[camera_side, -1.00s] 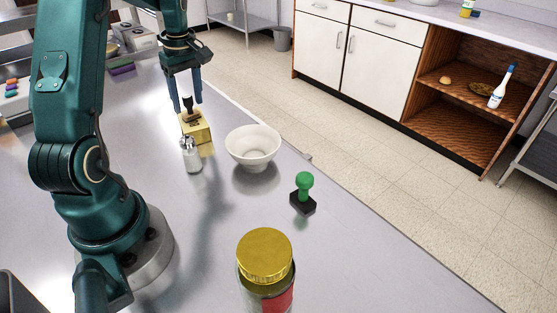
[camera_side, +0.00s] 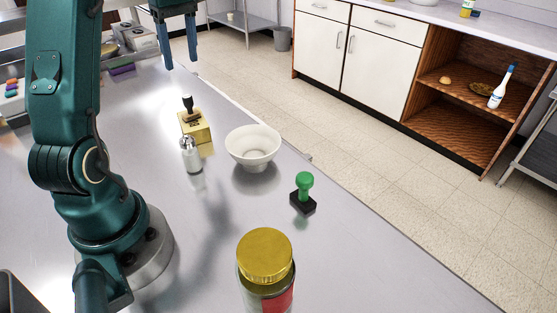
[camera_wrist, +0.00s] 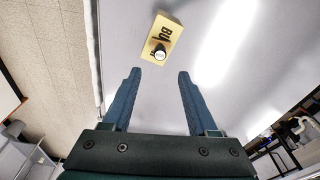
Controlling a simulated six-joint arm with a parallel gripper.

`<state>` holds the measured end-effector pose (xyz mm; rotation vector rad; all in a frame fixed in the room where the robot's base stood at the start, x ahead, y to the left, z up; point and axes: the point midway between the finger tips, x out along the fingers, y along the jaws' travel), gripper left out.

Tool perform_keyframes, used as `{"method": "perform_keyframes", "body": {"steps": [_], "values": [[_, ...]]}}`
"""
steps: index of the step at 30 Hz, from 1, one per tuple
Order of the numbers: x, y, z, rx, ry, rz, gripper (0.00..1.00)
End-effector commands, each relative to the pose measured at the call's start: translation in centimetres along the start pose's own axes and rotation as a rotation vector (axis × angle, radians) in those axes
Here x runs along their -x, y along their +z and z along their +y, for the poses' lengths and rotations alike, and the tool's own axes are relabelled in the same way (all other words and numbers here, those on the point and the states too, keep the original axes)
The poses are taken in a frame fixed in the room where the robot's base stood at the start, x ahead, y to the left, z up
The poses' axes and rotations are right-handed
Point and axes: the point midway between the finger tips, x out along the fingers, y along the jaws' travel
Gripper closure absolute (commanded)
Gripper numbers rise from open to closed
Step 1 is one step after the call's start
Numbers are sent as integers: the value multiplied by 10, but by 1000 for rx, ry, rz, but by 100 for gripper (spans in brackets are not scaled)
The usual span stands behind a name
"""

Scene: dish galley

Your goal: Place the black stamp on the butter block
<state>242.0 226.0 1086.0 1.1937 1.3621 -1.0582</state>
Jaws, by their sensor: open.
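The black stamp (camera_side: 187,103) stands upright on top of the yellow butter block (camera_side: 201,131) on the metal counter. In the wrist view the butter block (camera_wrist: 166,32) shows dark lettering, and the stamp (camera_wrist: 160,53) is seen from above near one end of it. My gripper (camera_side: 181,68) is open and empty, raised above and beyond the block. In the wrist view its two blue fingers (camera_wrist: 158,72) are spread apart, with the block and stamp ahead of them and not touching.
A metal-topped shaker (camera_side: 191,155) stands in front of the block. A white bowl (camera_side: 253,146) is to its right. A green-handled stamp (camera_side: 304,193) and a gold-lidded jar (camera_side: 265,262) stand nearer the camera. The counter's right edge runs close by the bowl.

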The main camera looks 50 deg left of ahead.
Motion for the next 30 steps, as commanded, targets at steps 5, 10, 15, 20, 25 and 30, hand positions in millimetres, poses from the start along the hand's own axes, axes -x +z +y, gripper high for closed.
{"method": "perform_keyframes", "body": {"steps": [5, 10, 15, 20, 25, 30], "values": [[10, 0, 0, -3, 1, 1, 41], [21, 22, 2, -115, 32, 13, 41], [41, 82, -1, -436, 124, 54, 41], [48, 143, -21, -780, 228, 104, 41], [41, 198, -56, -1132, 342, 165, 41], [23, 235, -92, -1425, 443, 227, 41]]}}
